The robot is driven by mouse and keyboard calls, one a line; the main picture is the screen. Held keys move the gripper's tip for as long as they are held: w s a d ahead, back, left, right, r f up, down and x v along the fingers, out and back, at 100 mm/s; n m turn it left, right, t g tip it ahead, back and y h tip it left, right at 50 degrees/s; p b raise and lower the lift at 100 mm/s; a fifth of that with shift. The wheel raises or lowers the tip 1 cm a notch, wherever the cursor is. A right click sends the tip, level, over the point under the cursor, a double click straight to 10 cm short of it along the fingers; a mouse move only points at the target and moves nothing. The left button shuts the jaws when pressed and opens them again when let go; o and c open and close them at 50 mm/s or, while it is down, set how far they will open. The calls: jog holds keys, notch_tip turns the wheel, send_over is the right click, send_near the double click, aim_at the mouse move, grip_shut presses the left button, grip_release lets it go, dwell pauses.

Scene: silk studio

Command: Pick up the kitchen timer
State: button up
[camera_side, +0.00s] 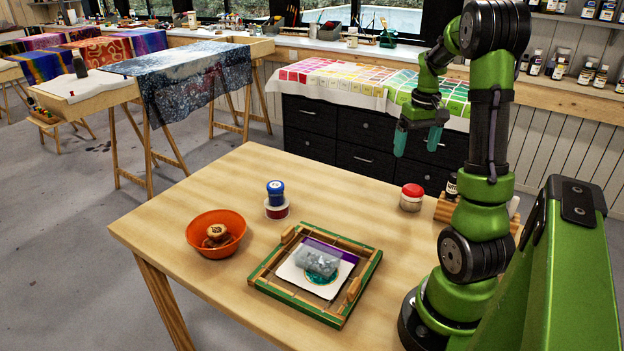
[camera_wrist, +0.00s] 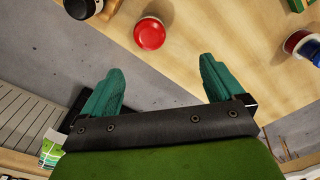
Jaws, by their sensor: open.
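I cannot single out the kitchen timer with certainty. A small round thing with a red top and pale body (camera_side: 412,197) stands upright at the table's far right; its red top shows in the wrist view (camera_wrist: 150,33). A blue-and-white round thing (camera_side: 275,188) stands on a red-and-white one (camera_side: 277,210) near the middle; this pair is partly visible at the wrist view's right edge. My gripper (camera_side: 417,138) is open and empty, raised well above the far right of the table. Its teal fingers also show apart in the wrist view (camera_wrist: 163,75).
An orange bowl (camera_side: 199,241) holding a brown object is at the table's left. A green-and-wood frame (camera_side: 335,318) with a clear packet (camera_side: 316,262) on a white sheet lies in front. A dark-capped bottle (camera_side: 452,186) stands in a wooden rack beside my arm. The table's back middle is clear.

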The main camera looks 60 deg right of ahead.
aim_at(413, 187)
jog(key=f+n, duration=0.1)
jog(key=f, duration=0.4)
jog(key=d+f+n, duration=0.1)
jog(key=f, duration=0.4)
jog(key=s+f, duration=0.1)
jog(key=f, duration=0.5)
jog(key=shift+d+n, duration=0.25)
jog(key=shift+n, duration=0.15)
jog(key=shift+r, duration=0.1)
jog(key=c, duration=1.2)
jog(key=shift+r, duration=0.15)
